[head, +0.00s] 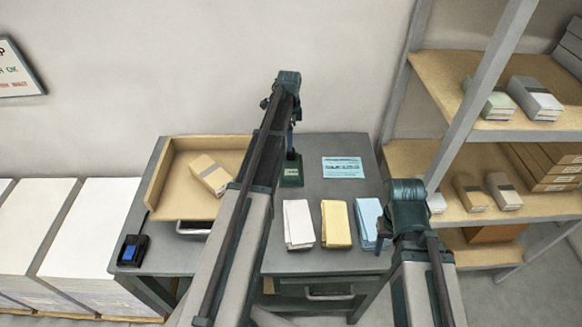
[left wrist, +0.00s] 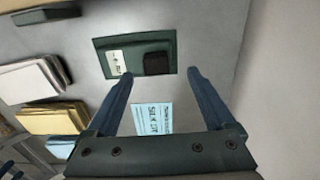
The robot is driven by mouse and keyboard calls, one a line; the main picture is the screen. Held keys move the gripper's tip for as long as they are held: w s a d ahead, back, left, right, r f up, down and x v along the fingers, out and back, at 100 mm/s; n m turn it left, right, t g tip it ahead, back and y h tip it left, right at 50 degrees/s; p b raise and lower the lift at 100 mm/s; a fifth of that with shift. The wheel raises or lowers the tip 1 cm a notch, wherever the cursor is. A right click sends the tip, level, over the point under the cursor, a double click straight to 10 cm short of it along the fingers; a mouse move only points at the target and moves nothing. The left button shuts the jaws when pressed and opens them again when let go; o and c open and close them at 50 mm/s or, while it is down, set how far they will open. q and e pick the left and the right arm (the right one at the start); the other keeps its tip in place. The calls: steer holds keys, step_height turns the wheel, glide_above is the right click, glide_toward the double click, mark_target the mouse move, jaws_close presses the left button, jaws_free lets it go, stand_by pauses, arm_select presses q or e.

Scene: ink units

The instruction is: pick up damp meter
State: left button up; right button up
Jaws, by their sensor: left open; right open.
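What looks like the damp meter is a black handheld device (head: 133,250) with a blue face and a thin dark rod, at the left end of the grey table in the head view. I do not make it out in the left wrist view. My left gripper (head: 292,142) points down, open and empty, well to the right of it, over a dark green block with a pale label (head: 291,174). That block shows near the fingertips in the left wrist view (left wrist: 136,57). My right gripper (head: 382,236) is open by the table's right side, beside the blue stack.
White (head: 298,224), yellow (head: 336,224) and blue (head: 368,220) paper stacks stand along the front of the table (head: 265,262). A wooden tray (head: 172,200) holds a banded bundle (head: 210,175). A light-blue card (head: 343,167) lies at the back. A loaded shelf (head: 450,217) stands right.

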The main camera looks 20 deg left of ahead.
mark_target(291, 164)
arm_select(q)
steer(key=f+b, duration=0.4)
steer(key=f, duration=0.1)
steer(key=shift+s+d, duration=0.2)
steer(key=shift+d, duration=0.15)
arm_select(e)
step_height(291, 164, down, 5)
steer(key=shift+r, duration=0.1)
arm_select(q)
jaws_close()
